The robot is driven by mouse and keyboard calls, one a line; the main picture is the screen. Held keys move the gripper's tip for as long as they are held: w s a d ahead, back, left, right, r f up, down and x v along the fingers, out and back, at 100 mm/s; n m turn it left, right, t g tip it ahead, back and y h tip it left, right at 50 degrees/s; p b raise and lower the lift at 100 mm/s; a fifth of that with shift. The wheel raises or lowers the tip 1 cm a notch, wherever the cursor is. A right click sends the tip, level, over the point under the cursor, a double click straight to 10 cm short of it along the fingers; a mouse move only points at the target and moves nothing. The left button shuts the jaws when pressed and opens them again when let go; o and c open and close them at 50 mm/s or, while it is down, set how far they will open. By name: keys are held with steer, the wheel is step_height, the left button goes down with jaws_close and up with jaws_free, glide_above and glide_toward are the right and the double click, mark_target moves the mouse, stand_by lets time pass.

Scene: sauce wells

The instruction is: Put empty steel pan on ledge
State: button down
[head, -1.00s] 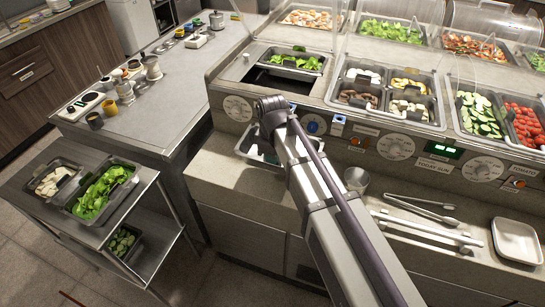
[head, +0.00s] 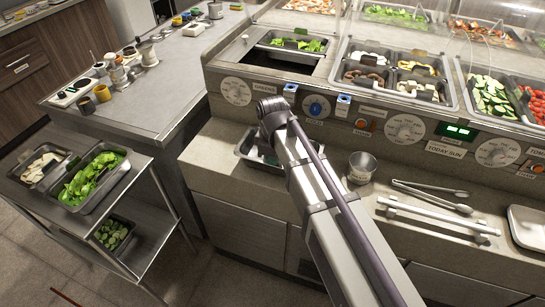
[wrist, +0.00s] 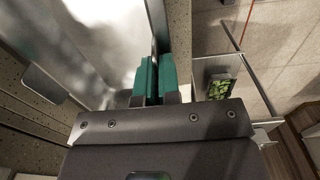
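The empty steel pan (head: 244,152) is at the left part of the ledge (head: 215,150), mostly hidden behind my arm in the head view. In the wrist view its bright, bare inside (wrist: 100,35) fills the upper left. My gripper (wrist: 157,75) has teal finger pads close together, one on each side of the pan's wall, and looks shut on it. In the head view the fingers are largely hidden by my arm. I cannot tell whether the pan touches the ledge or hangs slightly above it.
A steel cup (head: 362,167), tongs (head: 432,193) and a white tray (head: 526,228) lie along the ledge to the right. The counter with dials (head: 404,128) and food pans rises behind. A cart (head: 150,190) with food pans stands at left.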

steer(key=shift+f+b, duration=0.4)
stand_by(0.3)
steer(key=c, duration=1.2)
jaws_free()
steer(key=shift+c, duration=0.2)
steer(key=shift+r, duration=0.1)
step_height(320, 180, up, 11)
steer(key=p, duration=1.1)
steer(key=shift+f, duration=0.2)
